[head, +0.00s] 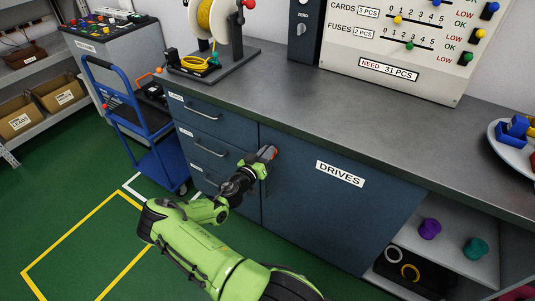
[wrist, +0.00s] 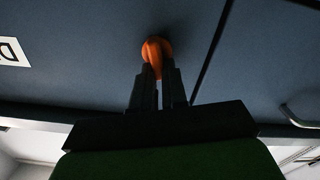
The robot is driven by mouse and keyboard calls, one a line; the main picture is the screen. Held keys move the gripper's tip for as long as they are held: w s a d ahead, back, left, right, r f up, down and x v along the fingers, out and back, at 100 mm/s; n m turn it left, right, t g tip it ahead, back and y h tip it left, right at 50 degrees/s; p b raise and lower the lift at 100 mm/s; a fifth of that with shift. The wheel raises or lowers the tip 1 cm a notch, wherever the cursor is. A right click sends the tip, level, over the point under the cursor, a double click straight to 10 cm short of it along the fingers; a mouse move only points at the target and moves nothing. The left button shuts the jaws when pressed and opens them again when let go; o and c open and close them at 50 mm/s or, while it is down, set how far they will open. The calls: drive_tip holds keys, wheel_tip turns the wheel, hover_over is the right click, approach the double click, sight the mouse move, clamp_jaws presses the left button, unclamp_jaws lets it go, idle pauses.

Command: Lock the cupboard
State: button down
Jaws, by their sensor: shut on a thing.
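The cupboard door (head: 315,215) is dark blue, closed in its frame, and carries a white label reading DRIVES. It also fills the upper part of the wrist view (wrist: 90,70). An orange knob or key-like piece (wrist: 156,50) sits on the door near its left edge in the head view. My gripper (head: 267,154) is at this piece, and its two dark fingers (wrist: 157,88) are shut on it. The fingers partly hide the orange piece, so I cannot tell which way it is turned.
Blue drawers (head: 205,145) with bar handles stand left of the door. A blue cart (head: 150,130) stands further left. Open shelves (head: 440,245) with purple and teal items are right of the door. The grey worktop (head: 290,85) lies above. Green floor is clear at lower left.

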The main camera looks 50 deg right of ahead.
drive_tip(key=shift+w+f+n+b, duration=0.1)
drive_tip(key=shift+w+f+n, duration=0.2)
drive_tip(key=shift+n, duration=2.05)
drive_tip(key=shift+w+f+n+b, duration=0.15)
drive_tip(key=shift+f+n, duration=0.1)
drive_tip(key=shift+n, duration=2.15)
drive_tip(key=shift+w+f+n+b, duration=0.1)
drive_tip(key=shift+w+f+n, duration=0.2)
drive_tip(key=shift+n, duration=2.05)
drive_tip(key=shift+s, duration=0.1)
drive_tip(key=c, duration=1.2)
unclamp_jaws()
drive_tip(key=shift+o, duration=0.2)
drive_tip(key=shift+a, duration=0.15)
drive_tip(key=s+a+p, duration=0.1)
drive_tip(key=a+p, duration=0.1)
drive_tip(key=a, duration=1.3)
drive_tip(key=shift+s+a+p, duration=0.2)
drive_tip(key=shift+a+p, duration=0.05)
drive_tip(key=shift+p, duration=0.15)
